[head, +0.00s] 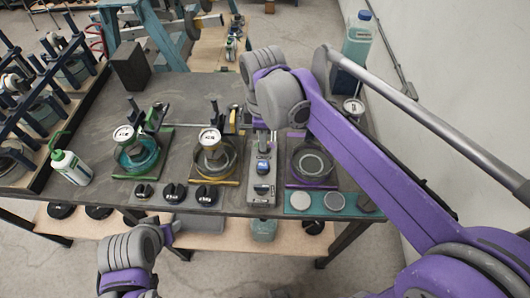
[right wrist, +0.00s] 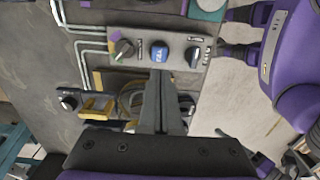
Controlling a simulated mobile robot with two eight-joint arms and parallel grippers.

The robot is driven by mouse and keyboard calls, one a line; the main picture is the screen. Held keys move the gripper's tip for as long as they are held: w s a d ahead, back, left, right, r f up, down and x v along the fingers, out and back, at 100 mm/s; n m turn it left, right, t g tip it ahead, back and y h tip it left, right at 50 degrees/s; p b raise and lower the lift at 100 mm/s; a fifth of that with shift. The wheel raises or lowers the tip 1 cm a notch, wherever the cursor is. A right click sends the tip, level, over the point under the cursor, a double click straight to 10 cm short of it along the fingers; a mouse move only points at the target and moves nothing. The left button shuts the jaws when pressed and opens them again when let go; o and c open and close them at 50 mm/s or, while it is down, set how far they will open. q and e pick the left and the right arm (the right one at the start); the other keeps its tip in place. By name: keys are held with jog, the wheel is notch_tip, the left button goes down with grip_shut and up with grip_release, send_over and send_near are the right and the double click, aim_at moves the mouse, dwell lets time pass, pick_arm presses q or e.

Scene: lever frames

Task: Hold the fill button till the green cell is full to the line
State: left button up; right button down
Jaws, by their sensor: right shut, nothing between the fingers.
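The green cell (head: 137,153) is a round clear vessel on a dark plate with green edges, at the left of the bench in the head view. A round gauge (head: 123,134) stands at it. Its level and line are too small to read. A grey control panel (head: 262,196) stands right of centre. In the right wrist view, a blue button (right wrist: 159,52) with white lettering sits on the panel between two knobs. My right gripper (right wrist: 162,73) is shut and empty, its tips at the button's edge in the picture. I cannot tell whether they touch it.
A yellow-edged cell (head: 214,157) and a purple-edged cell (head: 312,163) stand on the same bench. Dark knobs (head: 174,193) line the front edge. A white bottle (head: 70,166) stands at the left, beside a dark rack (head: 45,95). A wall closes the right side.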

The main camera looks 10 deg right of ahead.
jog(key=shift+r, duration=2.05)
jog(key=s+d+f+m+t, duration=0.2)
jog(key=s+f+m, duration=0.2)
jog(key=m, duration=0.1)
jog(key=s+d+f+m+t, duration=0.2)
jog(key=s+d+f+m, duration=0.1)
jog(key=s+f+m, duration=0.1)
jog(key=s+d+f+m+t, duration=0.1)
jog(key=s+d+f+m, duration=0.1)
jog(key=s+f+m, duration=0.3)
jog(key=shift+d+f+m+t, duration=0.15)
jog(key=shift+d+m+t, duration=0.25)
